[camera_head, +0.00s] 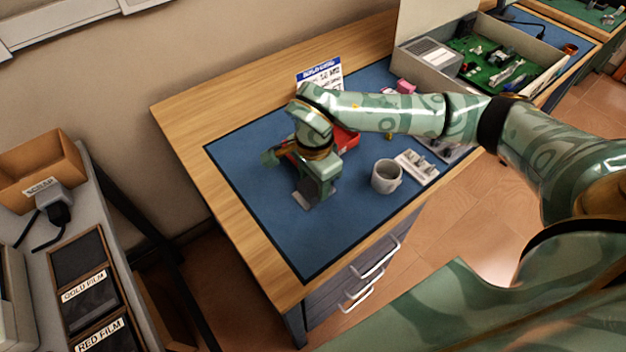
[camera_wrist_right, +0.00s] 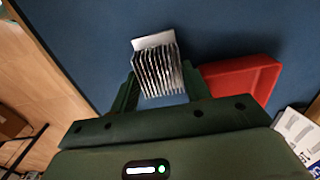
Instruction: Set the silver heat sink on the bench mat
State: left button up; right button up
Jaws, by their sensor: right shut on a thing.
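The silver heat sink (camera_wrist_right: 157,68), with thin upright fins and a pale flat edge, sits between the fingers of my right gripper (camera_wrist_right: 160,88) in the right wrist view. In the head view my right gripper (camera_head: 311,196) points down over the left part of the blue bench mat (camera_head: 310,240), and a small grey edge of the heat sink (camera_head: 302,202) shows below it. The gripper hides most of the heat sink there. I cannot tell whether it touches the mat. My left gripper is not in view.
A red tray (camera_head: 346,139) lies beside my right gripper; it also shows in the wrist view (camera_wrist_right: 240,78). A grey mug (camera_head: 386,177) and a white slotted holder (camera_head: 416,166) stand to the right. The mat's near-left part is clear. A box with green boards (camera_head: 430,68) stands behind.

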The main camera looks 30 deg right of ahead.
aim_at(314, 184)
jog(key=shift+r, duration=0.15)
jog(key=o, duration=0.8)
notch_tip(314, 184, up, 12)
jog(key=p, duration=0.3)
jog(key=shift+p, duration=0.35)
